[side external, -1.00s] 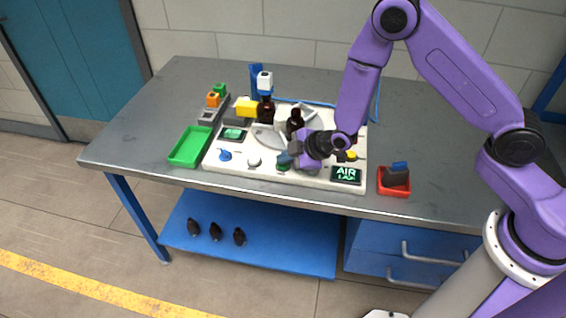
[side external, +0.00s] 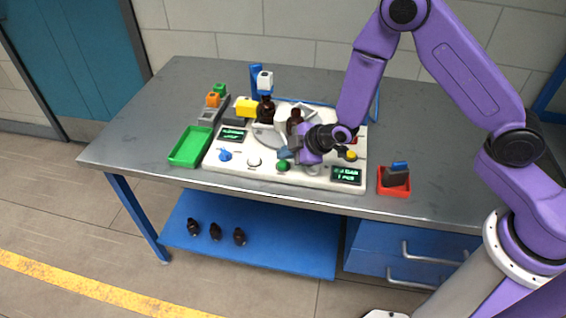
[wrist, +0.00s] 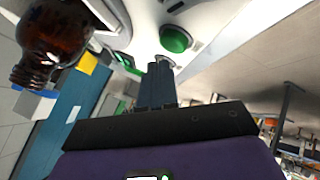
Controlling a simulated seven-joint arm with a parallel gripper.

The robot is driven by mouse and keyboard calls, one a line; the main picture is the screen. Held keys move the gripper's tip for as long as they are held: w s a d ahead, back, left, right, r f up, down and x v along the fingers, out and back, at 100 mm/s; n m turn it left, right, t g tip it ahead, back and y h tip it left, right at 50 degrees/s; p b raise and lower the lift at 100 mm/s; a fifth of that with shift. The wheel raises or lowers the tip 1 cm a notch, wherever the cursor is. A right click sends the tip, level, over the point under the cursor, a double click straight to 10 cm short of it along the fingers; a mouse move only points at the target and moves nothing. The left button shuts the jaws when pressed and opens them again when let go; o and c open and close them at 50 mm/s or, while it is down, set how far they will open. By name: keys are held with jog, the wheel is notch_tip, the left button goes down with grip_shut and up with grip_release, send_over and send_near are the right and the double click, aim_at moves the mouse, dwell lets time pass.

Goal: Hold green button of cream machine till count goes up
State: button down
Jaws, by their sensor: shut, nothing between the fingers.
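The cream machine (side external: 225,163) lies on the grey bench. Its green button (side external: 283,165) is on the front part of its top; it also shows in the wrist view (wrist: 176,39), uncovered. My gripper (side external: 284,153) is shut and empty, just above the green button and apart from it. In the wrist view, the closed fingers (wrist: 158,68) point toward the button with a gap. The right display (side external: 346,175) shows two lines of green text, the lower one seeming to read "1 PCS"; the upper line is too small to read surely. Two amber bottles (side external: 265,109) (side external: 294,121) stand on the machine.
A blue knob (side external: 225,155), a white knob (side external: 254,162) and a yellow button (side external: 351,155) are near the green button. A green tray (side external: 190,147) is at left, a red tray (side external: 393,188) at right. Several small dark bottles (side external: 215,232) are on the lower shelf.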

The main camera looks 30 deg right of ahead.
aim_at(286, 166)
jog(key=shift+r, duration=2.5)
jog(key=s+d+r+g, duration=0.1)
jog(key=s+r+g, duration=0.25)
jog(key=s, duration=0.55)
jog(key=s+d+r+g, duration=0.15)
jog(key=s+r, duration=0.25)
jog(key=s, duration=0.5)
jog(key=s+d+r+m+g+h, duration=0.1)
jog(key=s+d+r+h, duration=0.1)
jog(key=s+d, duration=0.3)
jog(key=s+d+r+g+h, duration=0.1)
jog(key=s+d+r+g, duration=0.1)
jog(key=s+d, duration=0.4)
jog(key=s+r, duration=0.1)
jog(key=s, duration=0.4)
jog(key=shift+s+r+m+h, duration=0.15)
jog(key=shift+r+m+h, duration=0.25)
